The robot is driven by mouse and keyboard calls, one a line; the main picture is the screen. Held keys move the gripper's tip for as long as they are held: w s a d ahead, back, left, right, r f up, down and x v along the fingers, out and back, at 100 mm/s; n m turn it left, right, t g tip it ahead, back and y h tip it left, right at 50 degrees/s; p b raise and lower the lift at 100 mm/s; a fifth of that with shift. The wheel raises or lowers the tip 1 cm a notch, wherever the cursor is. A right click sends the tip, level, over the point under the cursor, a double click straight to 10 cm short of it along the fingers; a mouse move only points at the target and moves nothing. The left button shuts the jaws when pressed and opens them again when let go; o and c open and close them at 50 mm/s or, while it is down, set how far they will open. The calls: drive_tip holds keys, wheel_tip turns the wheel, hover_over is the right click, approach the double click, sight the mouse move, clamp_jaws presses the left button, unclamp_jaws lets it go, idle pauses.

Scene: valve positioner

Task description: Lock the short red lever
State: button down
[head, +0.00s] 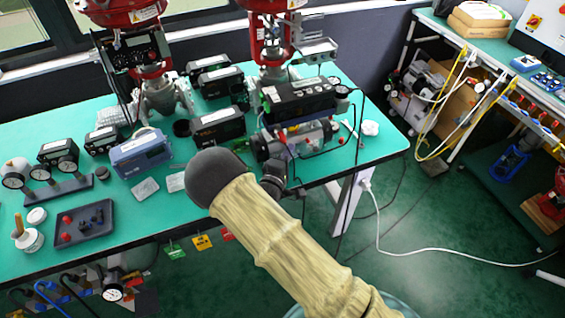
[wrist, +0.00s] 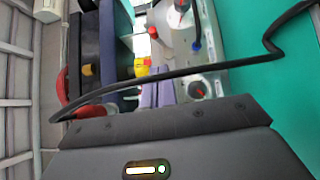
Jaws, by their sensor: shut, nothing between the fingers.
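A small red part (head: 283,138) shows on the front of the silver cylindrical actuator (head: 310,137), under a black positioner (head: 300,101). Another red spot (head: 341,141) shows at its right end. I cannot tell which is the short red lever. My gripper (head: 272,183) is dark, shut and empty, close below the actuator's left end and partly hidden by my arm. Whether it touches anything is unclear. In the wrist view, my gripper's housing fills the bottom and its fingertips are not clear. A red piece (wrist: 88,112) shows just beyond the housing, partly covered by a black cable (wrist: 170,75).
Other positioners, including a blue-grey one (head: 141,153), crowd the green bench (head: 120,205) to the left. A dark tray (head: 84,224) lies at the front left. A white cup-like piece (head: 370,128) stands near the right edge. A shelf bench (head: 500,60) stands farther right, across open floor.

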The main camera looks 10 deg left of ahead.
sight(304, 139)
drive_tip(key=shift+w+d+r+p, duration=0.1)
drive_tip(key=shift+w+d, duration=0.2)
drive_tip(key=shift+d, duration=0.2)
drive_tip(key=shift+w+d+p, duration=0.1)
drive_tip(key=shift+w+d, duration=0.2)
drive_tip(key=shift+d, duration=0.25)
drive_tip(key=shift+w+d+r+p, duration=0.1)
drive_tip(key=shift+w+d, duration=0.2)
drive_tip(key=shift+d, duration=0.2)
drive_tip(key=shift+w+f, duration=0.1)
drive_tip(key=shift+a, duration=0.15)
